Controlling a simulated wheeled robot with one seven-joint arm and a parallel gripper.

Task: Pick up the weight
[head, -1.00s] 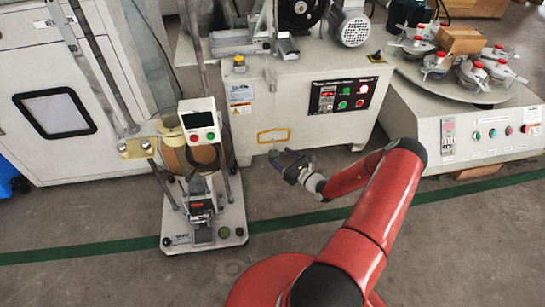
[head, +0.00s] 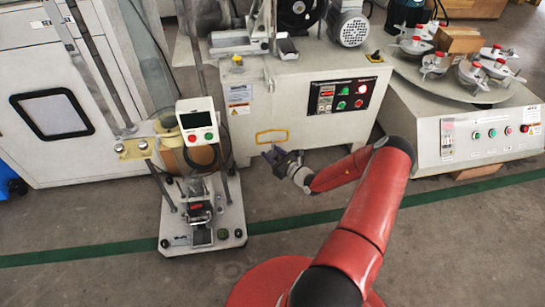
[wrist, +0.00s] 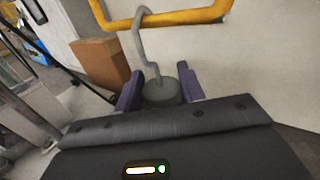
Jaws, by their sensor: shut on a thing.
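The weight (wrist: 161,91) is a grey cylinder with a long bent grey hook rising from its top. In the wrist view it sits between the two purple fingers of my gripper (wrist: 160,84), which is shut on it. The hook's upper end overlaps the yellow handle (wrist: 180,17); I cannot tell whether it still hangs on it. In the head view my gripper (head: 273,153) is just below the yellow handle (head: 272,136) on the front of the white machine. The weight is too small to make out clearly there.
The white machine (head: 300,137) stands right behind my gripper. A testing stand (head: 204,238) with a small display stands to the left. A round-table machine (head: 470,152) is at the right. The floor in front is clear, with a green stripe (head: 100,252).

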